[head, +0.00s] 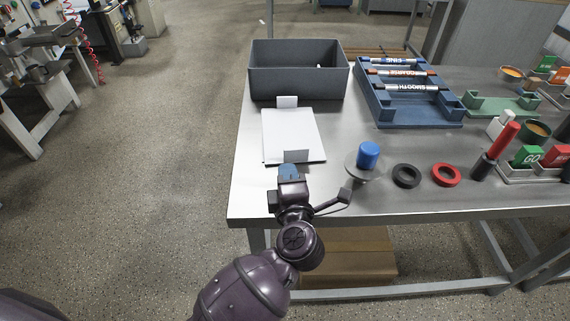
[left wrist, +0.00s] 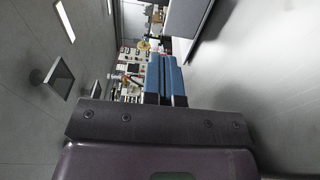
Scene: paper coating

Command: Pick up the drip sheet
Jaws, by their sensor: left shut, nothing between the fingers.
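A white sheet (head: 290,130), which looks like the drip sheet, lies flat near the left end of the metal table. A pale tab shows at its far edge and a grey tab (head: 296,156) at its near edge. My left gripper (head: 288,171) is just off the near edge of the sheet, at the table's front, with its blue fingers shut and empty. The fingers (left wrist: 165,78) also show closed together in the left wrist view. Whether they touch the sheet or table cannot be told. My right gripper is not in view.
A grey open bin (head: 298,83) stands behind the sheet. A blue-topped piece (head: 368,155), a black ring (head: 406,175) and a red ring (head: 446,175) sit right of my gripper.

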